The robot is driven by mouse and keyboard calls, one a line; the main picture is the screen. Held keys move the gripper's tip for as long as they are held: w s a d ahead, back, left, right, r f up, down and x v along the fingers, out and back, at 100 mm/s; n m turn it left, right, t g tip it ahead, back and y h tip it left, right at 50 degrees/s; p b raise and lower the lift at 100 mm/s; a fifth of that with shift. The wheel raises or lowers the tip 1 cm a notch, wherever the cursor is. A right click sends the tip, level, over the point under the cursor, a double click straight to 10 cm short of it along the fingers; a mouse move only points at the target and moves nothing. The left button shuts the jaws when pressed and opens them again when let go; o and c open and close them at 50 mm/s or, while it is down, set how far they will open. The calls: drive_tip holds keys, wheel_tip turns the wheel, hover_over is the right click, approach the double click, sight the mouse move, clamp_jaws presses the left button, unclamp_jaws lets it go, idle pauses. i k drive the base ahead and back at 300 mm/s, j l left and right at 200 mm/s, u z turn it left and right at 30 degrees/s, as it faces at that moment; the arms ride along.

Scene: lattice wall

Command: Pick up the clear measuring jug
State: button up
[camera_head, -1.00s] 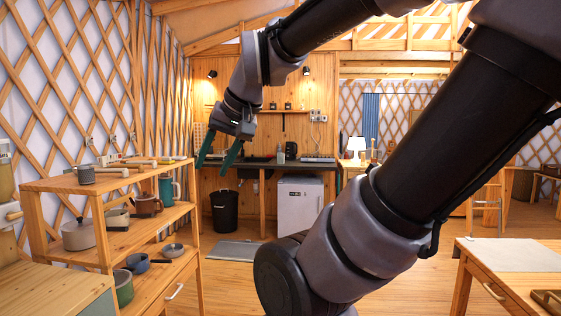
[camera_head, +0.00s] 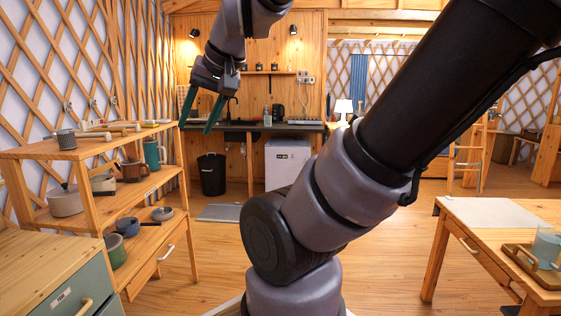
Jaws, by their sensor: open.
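A pale blue, see-through-looking vessel (camera_head: 546,248) stands in a wooden tray (camera_head: 527,262) on the table at the right edge. It is partly cut off by the frame, and I cannot tell for sure that it is the clear measuring jug. No other clear jug can be made out. My gripper (camera_head: 199,122) hangs in the air at the upper left with its two green fingers apart and nothing between them. It is far to the left of the tray.
The right table (camera_head: 480,212) has a pale mat on it. A wooden shelf (camera_head: 110,202) with pots, mugs and utensils stands at left, beside a drawer cabinet (camera_head: 50,270). A black bin (camera_head: 211,175) and white fridge (camera_head: 287,165) stand behind.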

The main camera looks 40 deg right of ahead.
sight(268, 118)
drive_tip(key=i+l+z, duration=0.6)
drive_tip(key=i, duration=0.25)
drive_tip(key=i+l+z, duration=0.3)
drive_tip(key=i, duration=0.2)
drive_tip(key=i+z, duration=0.3)
drive_tip(key=i, duration=0.15)
drive_tip(key=i+l, duration=0.1)
drive_tip(key=i, duration=4.05)
drive_tip(key=i+l+u, duration=0.15)
drive_tip(key=i, duration=0.3)
drive_tip(key=i+l+u, duration=0.2)
drive_tip(key=i, duration=0.25)
drive_tip(key=j, duration=0.1)
